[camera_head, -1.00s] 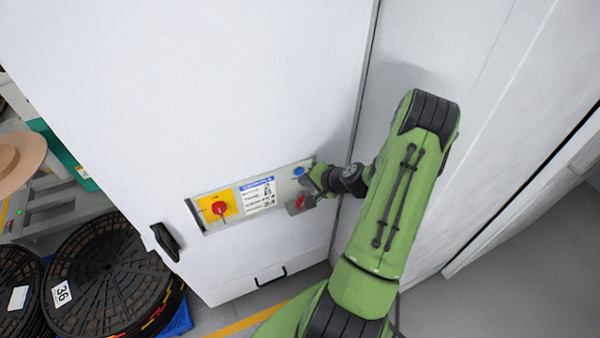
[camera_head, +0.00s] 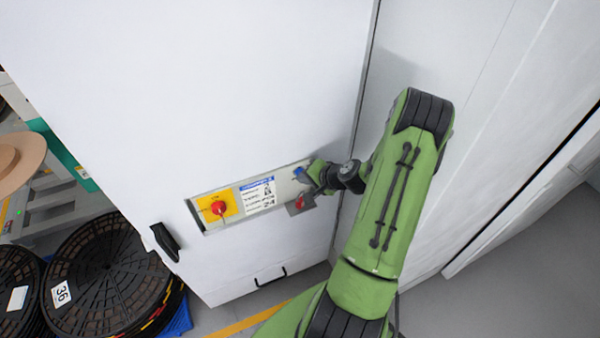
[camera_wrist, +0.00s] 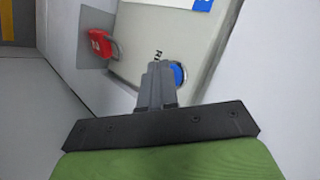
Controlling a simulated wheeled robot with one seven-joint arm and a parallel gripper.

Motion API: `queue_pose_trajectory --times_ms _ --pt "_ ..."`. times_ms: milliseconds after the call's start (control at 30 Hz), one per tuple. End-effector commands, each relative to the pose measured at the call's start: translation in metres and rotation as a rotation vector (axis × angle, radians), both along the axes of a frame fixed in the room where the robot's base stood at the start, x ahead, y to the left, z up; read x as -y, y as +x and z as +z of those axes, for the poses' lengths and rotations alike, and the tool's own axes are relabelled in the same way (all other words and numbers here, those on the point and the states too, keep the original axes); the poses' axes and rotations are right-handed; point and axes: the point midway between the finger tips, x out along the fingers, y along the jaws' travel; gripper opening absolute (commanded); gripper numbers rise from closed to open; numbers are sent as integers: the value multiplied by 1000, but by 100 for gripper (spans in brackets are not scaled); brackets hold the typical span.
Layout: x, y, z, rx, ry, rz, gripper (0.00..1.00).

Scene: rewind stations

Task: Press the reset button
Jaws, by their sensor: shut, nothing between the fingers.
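A round blue button (camera_head: 298,171) sits at the right end of a grey control panel (camera_head: 284,186) on the white cabinet. In the wrist view the blue button (camera_wrist: 180,74) shows just right of my fingertips, partly hidden by them. A small black label above the fingertips is mostly covered and I cannot read it. My gripper (camera_wrist: 156,68) is shut and empty, with its tips pointing at the panel beside the button. In the head view my gripper (camera_head: 306,176) is at the panel's right end, close to the button. I cannot tell whether the tips touch it.
A red padlock (camera_wrist: 97,46) hangs on a grey plate near the button. A red rotary switch on a yellow plate (camera_head: 217,208) and a printed label (camera_head: 256,195) are further left. A black handle (camera_head: 166,242) and stacked black reels (camera_head: 110,275) lie beyond.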

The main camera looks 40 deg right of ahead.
Motion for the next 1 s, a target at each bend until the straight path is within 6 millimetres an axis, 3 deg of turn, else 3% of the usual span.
queue_pose_trajectory --times_ms 367,1000 --pt "1 2 0 2 -2 -1 0" --pt "-4 -15 0 1 -1 0 0"
